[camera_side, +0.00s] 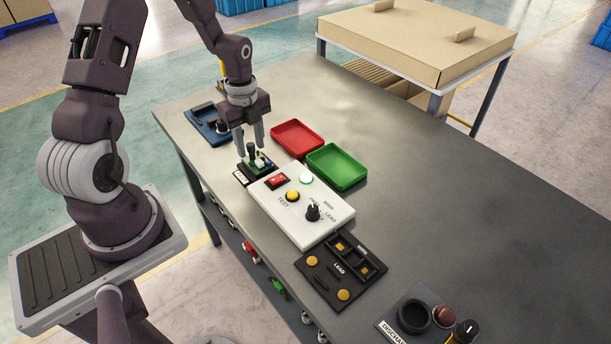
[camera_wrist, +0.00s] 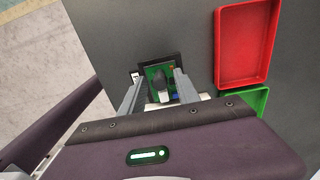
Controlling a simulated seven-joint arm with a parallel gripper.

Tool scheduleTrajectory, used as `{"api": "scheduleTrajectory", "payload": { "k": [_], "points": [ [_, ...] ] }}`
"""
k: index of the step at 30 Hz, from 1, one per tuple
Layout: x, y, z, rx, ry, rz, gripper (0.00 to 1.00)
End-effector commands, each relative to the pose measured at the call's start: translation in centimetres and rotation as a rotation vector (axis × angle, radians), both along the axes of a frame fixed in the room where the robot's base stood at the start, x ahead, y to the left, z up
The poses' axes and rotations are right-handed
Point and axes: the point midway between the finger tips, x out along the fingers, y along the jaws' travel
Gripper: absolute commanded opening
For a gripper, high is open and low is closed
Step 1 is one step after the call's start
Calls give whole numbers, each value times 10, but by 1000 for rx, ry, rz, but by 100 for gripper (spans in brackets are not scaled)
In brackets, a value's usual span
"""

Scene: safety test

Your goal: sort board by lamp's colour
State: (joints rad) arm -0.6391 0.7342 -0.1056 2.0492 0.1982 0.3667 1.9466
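A small green circuit board (camera_side: 262,166) sits in a black fixture (camera_side: 241,176) at the left end of the white test box. It also shows in the wrist view (camera_wrist: 150,74), with a dark upright part on it. My gripper (camera_side: 249,150) is above the board, pointing down, its fingers apart on either side of it in the wrist view (camera_wrist: 158,78). I cannot tell whether the fingers touch anything. The test box (camera_side: 325,225) carries a lamp (camera_side: 306,178) glowing pale, whitish green. A red tray (camera_side: 297,138) and a green tray (camera_side: 337,166) lie behind it, both empty.
The test box has a red switch (camera_side: 278,181), a yellow button (camera_side: 292,196) and a black knob (camera_side: 312,212). A blue holder (camera_side: 205,124) lies at the far left, a black lead panel (camera_side: 325,288) in front.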

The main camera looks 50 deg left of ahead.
Motion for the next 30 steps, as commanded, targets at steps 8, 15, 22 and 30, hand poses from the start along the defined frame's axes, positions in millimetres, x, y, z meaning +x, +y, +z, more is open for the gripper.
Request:
{"api": "scheduleTrajectory", "payload": {
  "k": [8, 15, 22, 30],
  "points": [
    [0, 0, 0, 0, 0, 0, 0],
    [0, 0, 9, 0, -1, 0, 0],
    [0, 0, 33, 1, -2, 0, 0],
    [0, 0, 60, 1, -2, 1, 0]
  ]
}}
